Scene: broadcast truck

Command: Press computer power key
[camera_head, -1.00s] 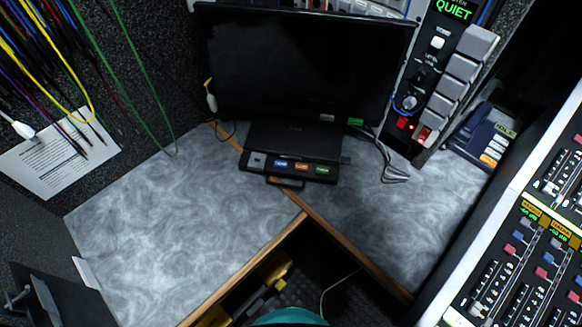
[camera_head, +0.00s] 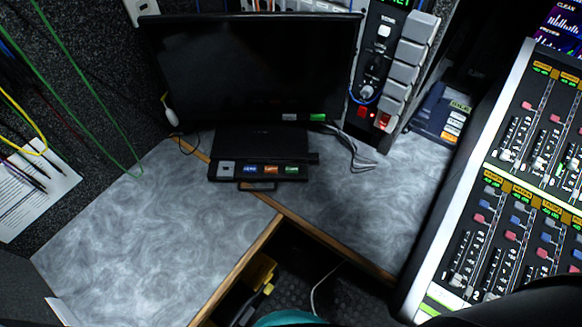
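A dark monitor (camera_head: 250,68) stands at the back of the grey marbled desk, with its screen black. In front of its base lies a small black key panel (camera_head: 260,171) with a row of keys: a grey one (camera_head: 226,169) at the left, then blue (camera_head: 249,169), orange (camera_head: 271,169) and green (camera_head: 292,169) labelled ones. The labels are too small to read, so I cannot tell which is the power key. Neither of my grippers shows. A dark rounded shape at the lower right edge may be part of my arm.
The grey desk (camera_head: 140,235) is clear to the left of the panel. A mixing console (camera_head: 500,200) fills the right side. A rack panel with grey blocks (camera_head: 408,55) and a dark blue device (camera_head: 440,112) stand at the back right. Loose cables (camera_head: 352,150) lie beside the monitor.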

